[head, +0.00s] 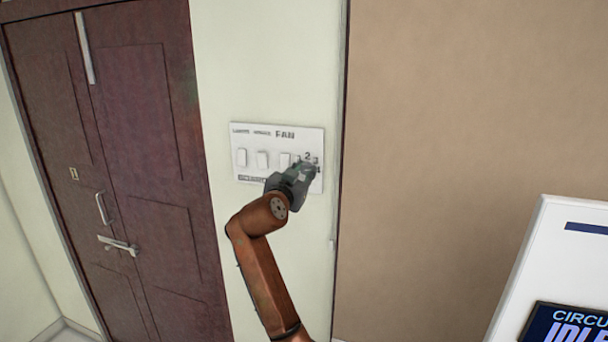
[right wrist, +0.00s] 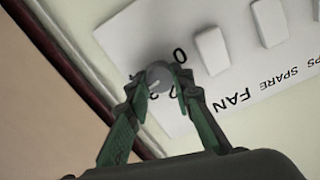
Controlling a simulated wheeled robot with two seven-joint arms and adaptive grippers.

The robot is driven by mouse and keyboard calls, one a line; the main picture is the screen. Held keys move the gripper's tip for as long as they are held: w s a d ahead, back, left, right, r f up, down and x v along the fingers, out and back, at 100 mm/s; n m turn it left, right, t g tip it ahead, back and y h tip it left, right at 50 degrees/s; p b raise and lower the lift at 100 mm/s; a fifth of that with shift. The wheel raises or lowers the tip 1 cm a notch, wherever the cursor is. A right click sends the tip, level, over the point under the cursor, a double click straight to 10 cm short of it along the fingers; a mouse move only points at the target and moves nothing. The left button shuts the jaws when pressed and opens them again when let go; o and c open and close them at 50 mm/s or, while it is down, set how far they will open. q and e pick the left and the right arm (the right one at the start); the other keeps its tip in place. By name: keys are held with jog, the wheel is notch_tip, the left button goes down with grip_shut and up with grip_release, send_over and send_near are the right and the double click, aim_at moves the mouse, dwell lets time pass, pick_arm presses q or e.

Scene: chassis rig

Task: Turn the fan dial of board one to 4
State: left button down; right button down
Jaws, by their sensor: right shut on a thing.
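The white switch board (head: 252,139) is on the pale wall, with several rocker switches and the word FAN along its top. My right gripper (head: 309,166) is at the board's right end and hides most of the dial in the head view. In the right wrist view the round grey fan dial (right wrist: 159,76) sits between the fingertips of my right gripper (right wrist: 157,80), which is shut on it. A 0 and parts of other numbers show around the dial; its exact setting cannot be read. My left gripper is not in view.
A dark red double door (head: 140,150) with metal handles stands left of the board. A dark vertical strip and a brown wall (head: 460,110) are to the right. A white panel with a screen (head: 565,325) stands at the lower right.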

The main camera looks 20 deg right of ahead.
jog(key=shift+f+m+b, duration=0.25)
jog(key=shift+m+b, duration=0.15)
jog(key=shift+m, duration=1.5)
jog(key=c, duration=2.1)
grip_release()
jog(key=o, duration=0.4)
jog(key=shift+r, duration=0.2)
jog(key=v, duration=1.2)
